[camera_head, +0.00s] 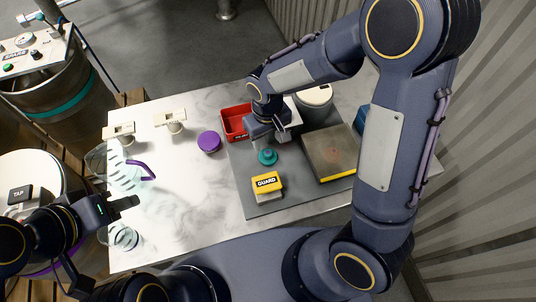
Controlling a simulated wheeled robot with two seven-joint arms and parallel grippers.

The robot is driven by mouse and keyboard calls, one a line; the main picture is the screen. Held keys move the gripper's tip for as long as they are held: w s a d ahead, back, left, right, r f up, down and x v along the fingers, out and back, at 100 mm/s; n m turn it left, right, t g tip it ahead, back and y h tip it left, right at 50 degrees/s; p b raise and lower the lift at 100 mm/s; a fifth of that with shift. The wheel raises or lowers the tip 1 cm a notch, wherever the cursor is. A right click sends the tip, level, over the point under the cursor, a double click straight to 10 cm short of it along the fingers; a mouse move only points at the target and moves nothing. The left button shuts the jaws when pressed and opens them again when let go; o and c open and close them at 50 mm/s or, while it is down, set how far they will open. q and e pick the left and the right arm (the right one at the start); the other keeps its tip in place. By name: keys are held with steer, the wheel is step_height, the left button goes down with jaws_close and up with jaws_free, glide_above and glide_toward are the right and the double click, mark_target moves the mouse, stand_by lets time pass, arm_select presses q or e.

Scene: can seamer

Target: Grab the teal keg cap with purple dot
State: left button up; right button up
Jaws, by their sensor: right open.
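The teal keg cap (267,157) sits on the grey mat, with a small raised middle; a purple dot is too small to make out. My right gripper (272,138) is directly above it, pointing down and open. A small gap seems to lie between its fingers and the cap, but contact cannot be judged from this angle. My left gripper (125,204) is at the left edge of the table, away from the cap; its jaw opening is unclear.
A yellow GUARD block (267,183) stands just in front of the cap. A red bin (234,122), a purple lid (209,141) and a plate with a yellow edge (329,151) are around it. A clear pitcher (120,170) stands at left near my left gripper.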

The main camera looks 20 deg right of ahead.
mark_target(268, 151)
step_height(268, 151, down, 5)
steer(key=shift+s+f, duration=0.1)
steer(key=shift+s, duration=0.05)
steer(key=shift+c, duration=0.4)
steer(key=c, duration=1)
